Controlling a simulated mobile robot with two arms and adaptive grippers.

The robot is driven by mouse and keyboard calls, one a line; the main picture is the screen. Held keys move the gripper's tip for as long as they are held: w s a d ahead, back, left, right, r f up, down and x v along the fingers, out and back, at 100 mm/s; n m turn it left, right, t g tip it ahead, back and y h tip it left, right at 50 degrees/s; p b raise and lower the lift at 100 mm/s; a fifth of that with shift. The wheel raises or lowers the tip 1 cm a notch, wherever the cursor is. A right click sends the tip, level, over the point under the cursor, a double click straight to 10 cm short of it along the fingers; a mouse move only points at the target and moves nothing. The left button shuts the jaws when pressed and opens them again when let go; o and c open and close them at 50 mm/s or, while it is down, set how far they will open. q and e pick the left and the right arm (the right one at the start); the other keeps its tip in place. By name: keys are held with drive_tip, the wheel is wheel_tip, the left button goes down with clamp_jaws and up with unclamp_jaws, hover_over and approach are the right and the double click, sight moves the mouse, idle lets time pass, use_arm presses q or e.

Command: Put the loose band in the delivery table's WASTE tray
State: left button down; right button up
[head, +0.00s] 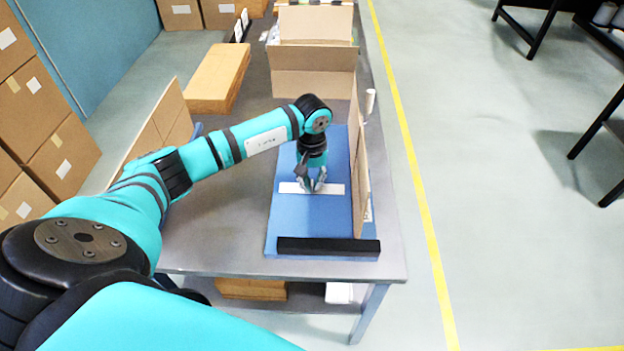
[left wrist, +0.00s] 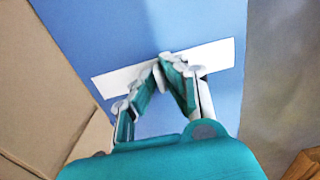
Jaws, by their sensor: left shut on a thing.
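The loose band appears as a flat white strip (head: 333,189) lying across a blue mat (head: 292,218) on the delivery table. It also shows in the left wrist view (left wrist: 214,55). My left gripper (head: 313,189) points down over the middle of the strip. Its fingertips (left wrist: 165,62) come together at the strip and are shut on it, partly covering its middle. The strip looks close to the mat; I cannot tell whether it is lifted. No tray marked WASTE can be made out. My right gripper is not in view.
A tall cardboard panel (head: 361,165) stands along the mat's right side. A black bar (head: 328,247) lies at its front edge. An open cardboard box (head: 312,83) stands behind. A long carton (head: 218,75) and another panel (head: 160,125) stand left. Bare grey tabletop (head: 215,235) lies front left.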

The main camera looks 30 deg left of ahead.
use_arm(q)
drive_tip(key=c, duration=1.9)
unclamp_jaws()
drive_tip(key=shift+f, duration=0.2)
drive_tip(key=o, duration=0.5)
drive_tip(key=shift+r, duration=0.1)
drive_tip(key=shift+c, duration=0.2)
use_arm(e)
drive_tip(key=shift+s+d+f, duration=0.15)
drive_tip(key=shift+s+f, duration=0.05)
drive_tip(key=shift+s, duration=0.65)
